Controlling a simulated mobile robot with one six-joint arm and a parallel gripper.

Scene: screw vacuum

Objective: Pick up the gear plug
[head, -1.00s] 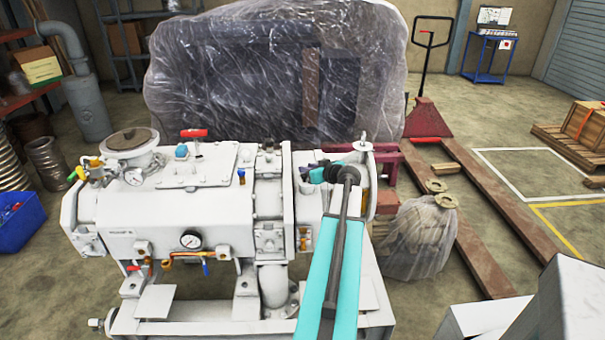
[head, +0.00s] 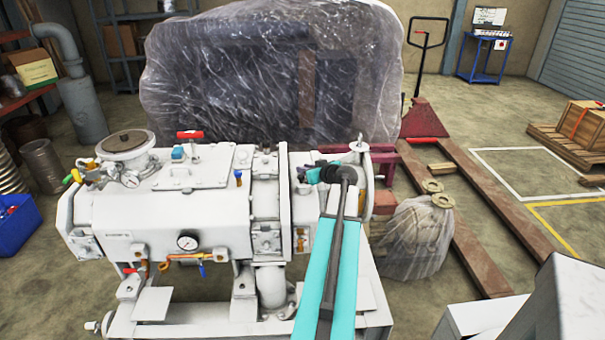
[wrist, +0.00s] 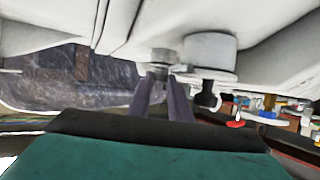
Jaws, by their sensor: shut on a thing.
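The gear plug (wrist: 161,56) is a small grey hex-headed piece in the wrist view, set against the white machine housing. My gripper (wrist: 163,76) has its two dark fingers closed in on it, with the tips at its sides. Whether the plug is still seated in the housing or free of it, I cannot tell. In the head view my gripper (head: 302,172) is small and dark at the right end of the white machine (head: 166,228). The plug cannot be made out there.
In the wrist view, a white cylinder (wrist: 209,50) with a black knob (wrist: 207,97) sits close to the right of the fingers. In the head view, plastic-wrapped cargo (head: 270,80) stands behind the machine and a wrapped bundle (head: 413,245) to its right.

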